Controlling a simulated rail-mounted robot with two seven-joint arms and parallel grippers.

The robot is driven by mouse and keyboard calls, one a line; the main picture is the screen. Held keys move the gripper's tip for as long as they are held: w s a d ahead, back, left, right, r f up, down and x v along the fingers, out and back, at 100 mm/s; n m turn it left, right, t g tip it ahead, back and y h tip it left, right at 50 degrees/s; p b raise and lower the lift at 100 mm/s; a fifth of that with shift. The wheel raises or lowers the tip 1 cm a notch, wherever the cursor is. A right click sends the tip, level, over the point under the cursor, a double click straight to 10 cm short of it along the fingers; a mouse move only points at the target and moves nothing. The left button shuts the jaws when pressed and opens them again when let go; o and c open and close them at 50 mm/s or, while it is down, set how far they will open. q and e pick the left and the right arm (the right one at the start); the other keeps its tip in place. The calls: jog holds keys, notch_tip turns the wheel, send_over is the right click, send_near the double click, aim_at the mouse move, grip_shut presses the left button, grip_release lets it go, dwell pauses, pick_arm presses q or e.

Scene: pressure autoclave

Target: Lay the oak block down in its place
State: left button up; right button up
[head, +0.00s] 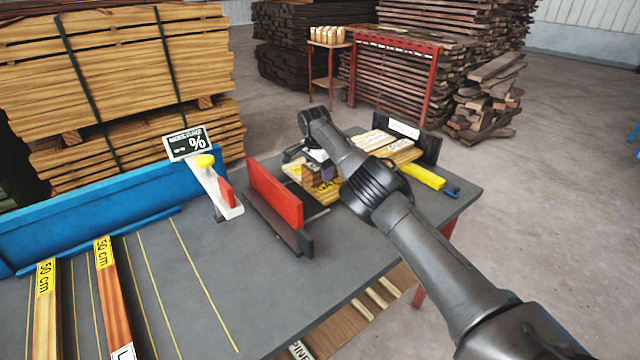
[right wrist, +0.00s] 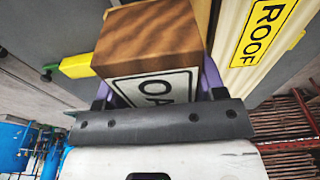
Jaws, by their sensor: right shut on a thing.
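The oak block (right wrist: 150,45) is a brown wood-grained block with a white label reading "OA", partly cut off. It sits between the purple fingers of my right gripper (right wrist: 155,85) in the right wrist view, and the gripper is shut on it. In the head view my right gripper (head: 318,165) is over the far part of the grey table, right of the red upright plate (head: 275,190). The arm and gripper hide most of the block there. A yellow-labelled wooden piece (head: 325,191) lies under or beside the gripper; I cannot tell if the block touches it. My left gripper is not in view.
Pale boards (head: 385,147) and a black upright plate (head: 420,147) are behind the arm. A board labelled "ROOF" (right wrist: 265,35) lies close beside the block. The table's middle (head: 240,270) is clear.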

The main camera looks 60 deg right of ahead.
aim_at(320, 179)
notch_tip(320, 179, down, 4)
jog(key=b, duration=0.3)
jog(key=shift+f, duration=0.1)
jog(key=o, duration=1.1)
jog(key=shift+c, duration=0.2)
